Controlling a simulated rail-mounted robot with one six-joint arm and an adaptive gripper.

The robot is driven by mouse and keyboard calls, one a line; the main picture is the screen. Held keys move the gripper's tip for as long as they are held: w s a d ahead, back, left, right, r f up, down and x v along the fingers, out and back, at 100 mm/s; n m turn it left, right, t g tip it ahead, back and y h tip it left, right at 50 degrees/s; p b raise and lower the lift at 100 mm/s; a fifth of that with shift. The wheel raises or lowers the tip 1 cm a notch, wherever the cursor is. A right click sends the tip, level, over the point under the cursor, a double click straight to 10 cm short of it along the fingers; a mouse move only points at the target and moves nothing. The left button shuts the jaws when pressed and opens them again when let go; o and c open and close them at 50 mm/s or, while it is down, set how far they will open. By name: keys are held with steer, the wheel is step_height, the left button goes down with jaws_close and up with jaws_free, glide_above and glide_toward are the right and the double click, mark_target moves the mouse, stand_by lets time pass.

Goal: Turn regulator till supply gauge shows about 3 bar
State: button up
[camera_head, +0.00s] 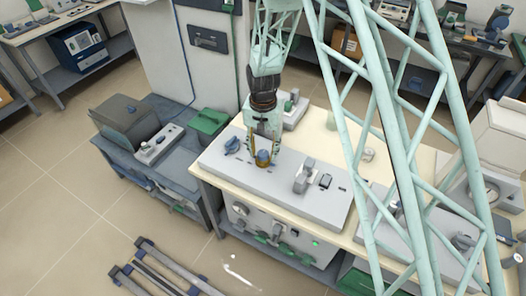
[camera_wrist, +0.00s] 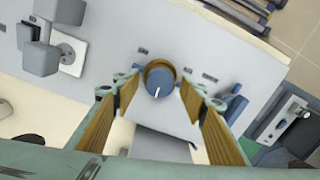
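The regulator appears to be a round blue knob with a brass-coloured collar and a white mark (camera_wrist: 158,80), on a grey panel. In the wrist view its mark points toward the bottom of the picture. It also shows as a blue knob (camera_head: 263,157) in the head view. My gripper (camera_wrist: 160,95) is open, with one yellow-padded finger on each side of the knob and visible gaps between; in the head view my gripper (camera_head: 262,161) points down over it. A small round dial (camera_head: 240,208) is on the front face below; its reading is too small to tell.
A grey upright fitting (camera_head: 304,177) stands on the same panel (camera_head: 335,205), right of the knob. A blue lever-like part (camera_head: 232,145) is close on the left. A lower bench with a grey box (camera_head: 125,118) and a green box (camera_head: 208,122) stands further left.

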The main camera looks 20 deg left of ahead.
mark_target(263, 153)
steer(key=shift+c, duration=0.4)
steer(key=c, duration=0.8)
steer(key=shift+n+b, duration=0.3)
steer(key=shift+b, duration=0.15)
steer(key=o, duration=0.9)
steer(key=shift+r, duration=6)
